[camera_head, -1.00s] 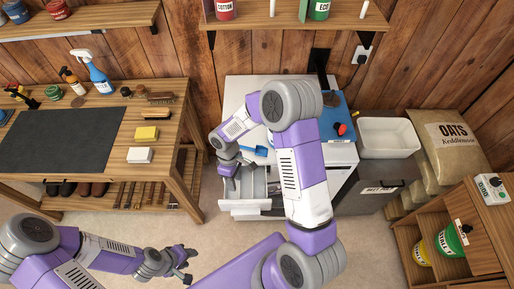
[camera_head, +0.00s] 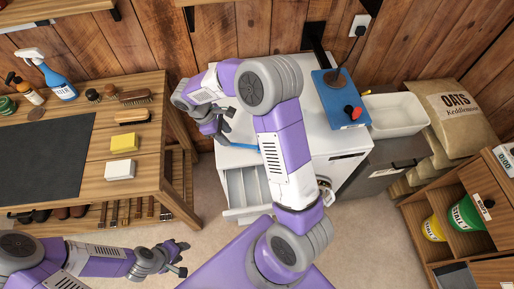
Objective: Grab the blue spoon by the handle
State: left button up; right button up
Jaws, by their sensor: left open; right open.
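The blue spoon (camera_head: 238,143) lies on the white cabinet top near its front edge. Only a blue part of it shows; my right arm hides the rest, so I cannot tell which end is visible. My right gripper (camera_head: 221,138) is open, beside the left end of the visible blue part. I cannot tell whether it touches the spoon. My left gripper (camera_head: 184,258) is open and empty, low in front of the workbench and far from the spoon.
An open, divided drawer (camera_head: 228,211) sticks out of the white cabinet (camera_head: 325,137) below the spoon. A blue board (camera_head: 336,92) with a red-and-black item lies at the back right, beside a white tub (camera_head: 397,113). The wooden workbench (camera_head: 150,90) stands at the left.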

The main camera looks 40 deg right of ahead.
aim_at(246, 146)
jog(key=shift+s+d+f, duration=0.25)
jog(key=shift+s+f, duration=0.25)
jog(key=shift+f, duration=0.25)
jog(key=f, duration=0.3)
jog(key=f+b, duration=0.1)
jog(key=shift+d+f, duration=0.25)
jog(key=shift+s+d+f, duration=0.15)
jog(key=shift+f, duration=0.15)
grip_shut()
